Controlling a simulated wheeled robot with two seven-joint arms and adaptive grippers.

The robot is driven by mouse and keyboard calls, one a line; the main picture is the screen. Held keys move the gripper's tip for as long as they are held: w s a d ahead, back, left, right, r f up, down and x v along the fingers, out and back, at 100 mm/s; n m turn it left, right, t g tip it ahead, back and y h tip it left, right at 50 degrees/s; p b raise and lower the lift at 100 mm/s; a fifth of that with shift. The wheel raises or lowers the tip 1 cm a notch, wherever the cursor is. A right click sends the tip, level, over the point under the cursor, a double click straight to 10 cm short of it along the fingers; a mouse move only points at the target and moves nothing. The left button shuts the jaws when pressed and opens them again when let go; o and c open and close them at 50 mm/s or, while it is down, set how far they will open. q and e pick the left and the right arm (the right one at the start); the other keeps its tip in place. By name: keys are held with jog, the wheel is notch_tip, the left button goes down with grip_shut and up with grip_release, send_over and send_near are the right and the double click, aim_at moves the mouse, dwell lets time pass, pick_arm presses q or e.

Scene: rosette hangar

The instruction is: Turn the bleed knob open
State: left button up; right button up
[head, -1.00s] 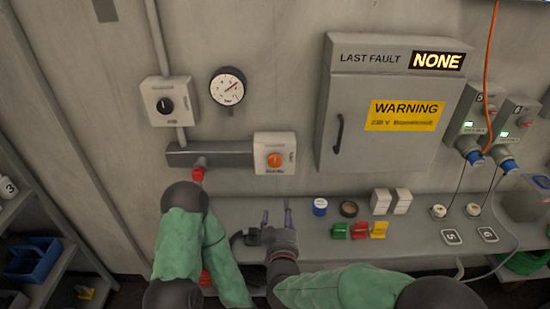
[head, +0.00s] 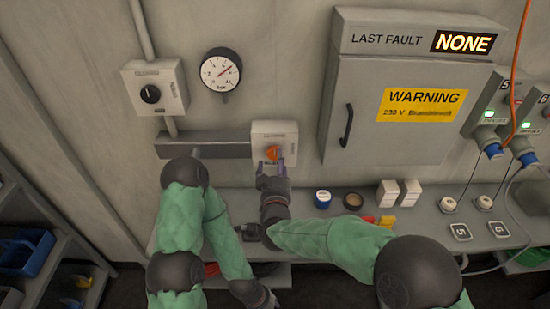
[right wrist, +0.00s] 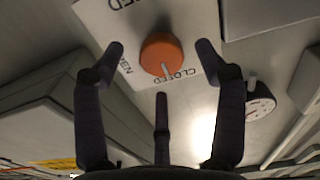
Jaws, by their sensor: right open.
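The orange bleed knob (head: 272,153) sits on a white box (head: 288,132) on the wall. It also shows in the right wrist view (right wrist: 160,54), with its pale pointer mark at the CLOSED lettering. More lettering, apparently OPEN, lies to its left there. My right gripper (head: 270,167) is open just below and in front of the knob. In the right wrist view its fingers spread to either side of the knob, apparently without touching it. My left arm is folded low, and its dark end (head: 254,292) is at the bottom of the head view, fingers unclear.
A round gauge (head: 221,73) and a black-knobbed switch box (head: 153,92) are on the wall to the left. A grey cabinet (head: 390,160) with a handle stands to the right. A shelf (head: 340,232) below carries a blue-labelled jar, coloured blocks and white blocks.

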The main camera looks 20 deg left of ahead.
aim_at(275, 157)
jog(key=shift+x, duration=1.6)
